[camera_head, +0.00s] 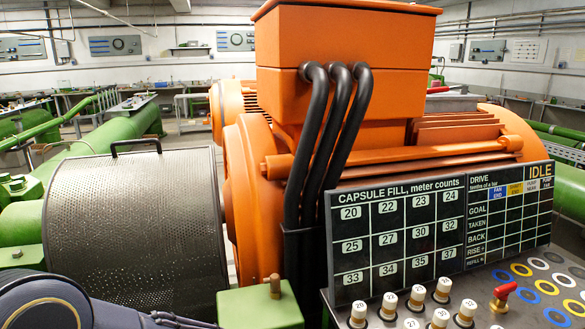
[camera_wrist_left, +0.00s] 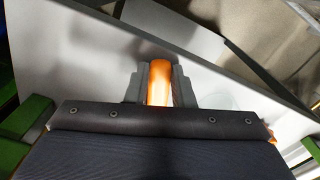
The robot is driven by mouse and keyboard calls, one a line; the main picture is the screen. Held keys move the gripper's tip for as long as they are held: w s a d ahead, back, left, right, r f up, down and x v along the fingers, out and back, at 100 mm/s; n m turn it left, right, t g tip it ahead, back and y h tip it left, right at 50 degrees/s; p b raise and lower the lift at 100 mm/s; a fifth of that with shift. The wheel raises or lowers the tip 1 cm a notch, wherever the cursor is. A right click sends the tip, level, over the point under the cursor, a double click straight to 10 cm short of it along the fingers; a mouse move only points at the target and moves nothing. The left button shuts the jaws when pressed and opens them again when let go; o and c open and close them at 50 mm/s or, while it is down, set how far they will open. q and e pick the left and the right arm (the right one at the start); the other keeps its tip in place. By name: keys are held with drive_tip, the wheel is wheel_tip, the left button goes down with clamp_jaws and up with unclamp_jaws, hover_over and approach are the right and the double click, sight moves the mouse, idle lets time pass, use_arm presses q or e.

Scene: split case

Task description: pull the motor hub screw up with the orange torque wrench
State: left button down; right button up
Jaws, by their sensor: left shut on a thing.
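In the left wrist view, my left gripper (camera_wrist_left: 158,84) is shut with its two grey fingers on either side of an orange rounded bar (camera_wrist_left: 160,72). The bar looks like the handle of the orange torque wrench; its far end is not visible. In the head view, a large orange motor (camera_head: 345,55) with three black cables stands in the middle. I cannot make out the motor hub screw in either view. Part of my left arm (camera_head: 45,305) shows at the lower left of the head view, but its gripper does not. My right gripper is in neither view.
A perforated metal guard (camera_head: 135,230) stands left of the motor. A green block (camera_head: 260,308) with a brown peg is in front.

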use_arm(q)
drive_tip(key=shift+r, duration=0.1)
drive_tip(key=shift+w+r+p, duration=0.1)
drive_tip(key=shift+r+p, duration=1.7)
drive_tip(key=shift+r, duration=0.75)
